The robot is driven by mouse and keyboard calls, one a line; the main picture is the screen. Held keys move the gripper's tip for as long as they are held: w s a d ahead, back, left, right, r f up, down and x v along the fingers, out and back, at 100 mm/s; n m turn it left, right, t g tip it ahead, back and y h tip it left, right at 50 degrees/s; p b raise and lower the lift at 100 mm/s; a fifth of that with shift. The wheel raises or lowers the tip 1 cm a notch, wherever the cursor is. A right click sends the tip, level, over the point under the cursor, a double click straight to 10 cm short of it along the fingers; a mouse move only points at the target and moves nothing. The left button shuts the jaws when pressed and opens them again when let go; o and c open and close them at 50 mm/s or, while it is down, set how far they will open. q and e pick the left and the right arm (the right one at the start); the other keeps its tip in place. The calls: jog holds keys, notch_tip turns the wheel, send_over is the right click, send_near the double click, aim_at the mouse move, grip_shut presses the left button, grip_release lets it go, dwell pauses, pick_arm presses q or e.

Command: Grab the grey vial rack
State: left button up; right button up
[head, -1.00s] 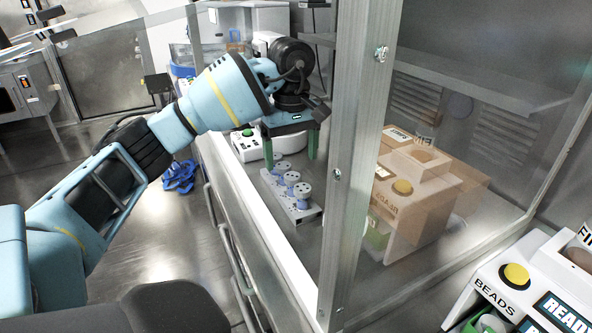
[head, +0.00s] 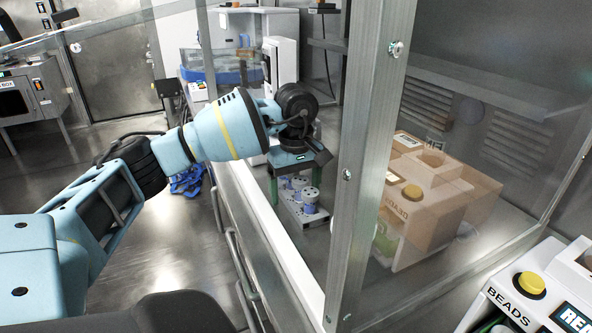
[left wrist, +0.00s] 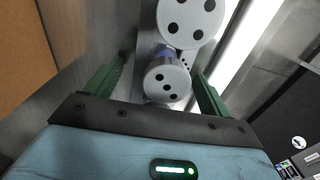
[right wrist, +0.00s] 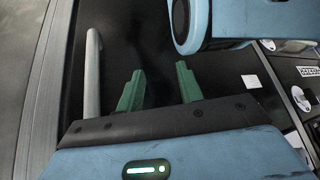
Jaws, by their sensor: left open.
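I cannot tell whether the fingers touch the rack. My right gripper (right wrist: 158,80) shows only in its wrist view, with its fingers apart and nothing between them.
A metal post (head: 362,170) and clear panel stand right of the rack. Behind the panel is an orange-tan machine (head: 430,205). A machine marked BEADS (head: 530,300) is at the lower right. A white device (head: 280,62) stands behind my left gripper.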

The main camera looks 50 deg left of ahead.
aim_at(296, 176)
pick_arm(q)
jog(key=c, duration=1.3)
jog(key=shift+r, duration=0.15)
jog(key=shift+r, duration=1.35)
jog(key=s+a, duration=0.3)
jog(key=a, duration=0.1)
jog(key=s+a+r, duration=0.1)
jog(key=s+a, duration=0.2)
jog(key=a, duration=0.1)
jog(key=s+a+r, duration=0.1)
jog(key=s+a, duration=0.2)
jog(key=a, duration=0.2)
jog(key=shift+a, duration=0.1)
